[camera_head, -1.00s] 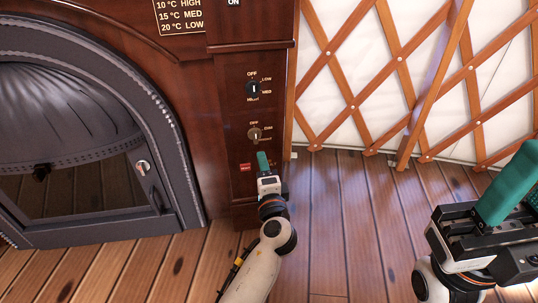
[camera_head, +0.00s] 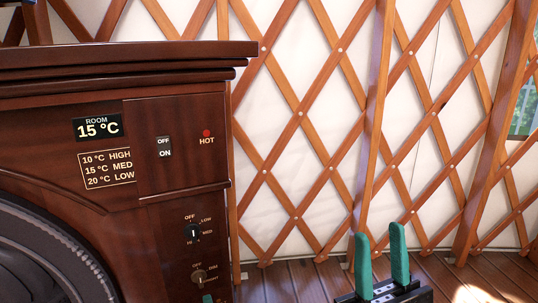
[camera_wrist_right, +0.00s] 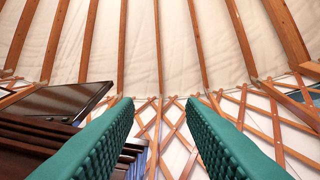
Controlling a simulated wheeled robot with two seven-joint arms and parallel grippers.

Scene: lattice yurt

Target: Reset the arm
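My right gripper (camera_head: 380,232) stands upright at the lower right of the head view. Its two teal fingers are apart with nothing between them. In the right wrist view the same fingers (camera_wrist_right: 165,105) point up toward the roof with a clear gap. Of my left gripper only a small teal tip (camera_head: 207,298) shows at the bottom edge, just below the lower knob (camera_head: 198,276) of the stove's panel. The rest of it is out of frame, so its opening is hidden. I cannot tell whether it touches the panel.
The dark wooden stove cabinet (camera_head: 182,110) fills the left. It carries a display (camera_head: 97,127) reading 15 °C, an OFF/ON switch (camera_head: 164,147), a red HOT light (camera_head: 206,133) and an upper knob (camera_head: 192,232). A lattice wall (camera_head: 300,130) stands behind. Some wooden floor (camera_head: 290,280) is clear.

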